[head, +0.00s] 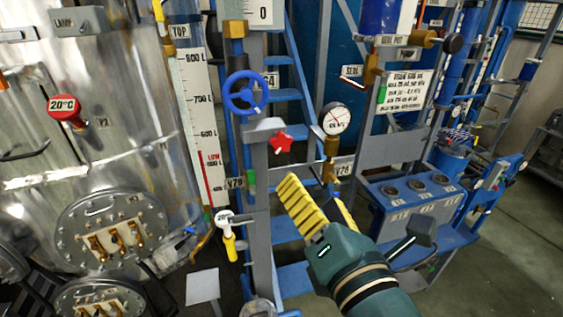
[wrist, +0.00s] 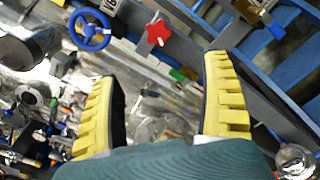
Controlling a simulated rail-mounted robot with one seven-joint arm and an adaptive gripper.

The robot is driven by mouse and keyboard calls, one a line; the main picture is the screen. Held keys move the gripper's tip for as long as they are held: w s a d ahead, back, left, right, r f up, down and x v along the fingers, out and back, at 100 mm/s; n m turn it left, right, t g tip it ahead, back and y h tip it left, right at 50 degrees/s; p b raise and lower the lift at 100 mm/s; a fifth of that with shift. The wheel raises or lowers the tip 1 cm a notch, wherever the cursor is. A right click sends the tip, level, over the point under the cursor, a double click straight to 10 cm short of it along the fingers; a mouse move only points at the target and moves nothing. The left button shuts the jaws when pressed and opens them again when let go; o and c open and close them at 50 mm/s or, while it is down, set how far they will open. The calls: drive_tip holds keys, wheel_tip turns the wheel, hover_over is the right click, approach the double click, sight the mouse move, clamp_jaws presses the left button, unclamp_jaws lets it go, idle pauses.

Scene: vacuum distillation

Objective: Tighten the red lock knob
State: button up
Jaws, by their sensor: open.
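The red lock knob (head: 281,143) is star-shaped and sits on a grey bracket on the upright post, just below the blue handwheel (head: 246,92). In the wrist view the red knob (wrist: 158,33) is ahead of the fingers, near the top middle, with the blue handwheel (wrist: 90,29) to its left. My gripper (head: 322,196) has yellow ribbed fingers, spread apart with nothing between them. It is below and right of the knob in the head view, apart from it. Both fingers also show in the wrist view (wrist: 160,100).
A pressure gauge (head: 335,119) on a brass fitting stands right of the knob. A yellow-handled valve (head: 229,241) is lower left. A level scale (head: 196,120) and metal tank (head: 90,150) are at left. A grey control box (head: 413,205) is at right.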

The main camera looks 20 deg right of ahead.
sight(283, 144)
drive_tip(key=w+p, duration=0.1)
drive_tip(key=w, duration=0.4)
drive_tip(key=w+d+p, duration=0.1)
drive_tip(key=w, duration=0.4)
drive_tip(key=w+p, duration=0.1)
drive_tip(key=w, duration=0.4)
drive_tip(key=shift+w+d+r+p, duration=0.1)
drive_tip(key=shift+d+r+p, duration=0.2)
drive_tip(key=shift+d+r, duration=0.1)
drive_tip(key=shift+w+f, duration=0.2)
drive_tip(key=shift+w, duration=0.25)
drive_tip(key=c, duration=1.2)
